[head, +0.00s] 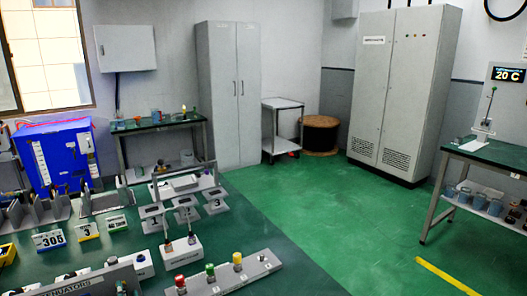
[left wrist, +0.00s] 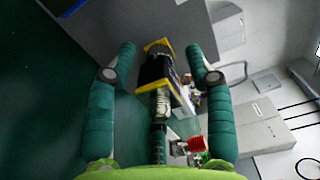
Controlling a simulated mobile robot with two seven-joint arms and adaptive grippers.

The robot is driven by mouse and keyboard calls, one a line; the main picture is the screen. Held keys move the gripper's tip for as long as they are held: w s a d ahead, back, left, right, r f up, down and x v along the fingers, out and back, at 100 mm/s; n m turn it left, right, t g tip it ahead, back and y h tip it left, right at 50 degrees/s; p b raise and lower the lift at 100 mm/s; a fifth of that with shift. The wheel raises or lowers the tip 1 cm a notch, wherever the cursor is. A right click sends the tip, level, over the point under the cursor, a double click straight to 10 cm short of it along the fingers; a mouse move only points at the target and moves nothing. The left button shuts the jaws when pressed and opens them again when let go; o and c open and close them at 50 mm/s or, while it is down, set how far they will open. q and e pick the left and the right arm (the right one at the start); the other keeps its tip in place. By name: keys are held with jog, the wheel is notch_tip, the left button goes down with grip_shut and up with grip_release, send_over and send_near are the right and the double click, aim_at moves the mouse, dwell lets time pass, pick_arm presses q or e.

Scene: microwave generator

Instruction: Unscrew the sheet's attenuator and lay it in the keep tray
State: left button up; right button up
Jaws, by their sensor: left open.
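In the left wrist view my left gripper (left wrist: 161,50) is open, with its two green padded fingers apart. Between the fingers is a black body with yellow corners (left wrist: 155,72), with a ribbed metallic part (left wrist: 160,102) below it; the fingers do not visibly grip it. I cannot tell if this is the attenuator. In the head view a grey rack with a sign ending in "ENUATORS" (head: 72,284) is at the lower left, cut by the frame edge. I cannot pick out the keep tray or read a sheet. Neither gripper shows in the head view.
The green bench holds a "306" card (head: 48,240), numbered grey plates (head: 185,208), a grey strip with coloured knobs (head: 237,272) and a blue box (head: 62,155). Another bench (head: 490,155) stands at right. The green floor (head: 330,215) between is clear.

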pick_arm(q)
jog(key=shift+b, duration=0.3)
dwell(0.5)
grip_shut()
jog(key=o, duration=0.5)
grip_release()
jog(key=v, duration=1.2)
jog(key=shift+s, duration=0.1)
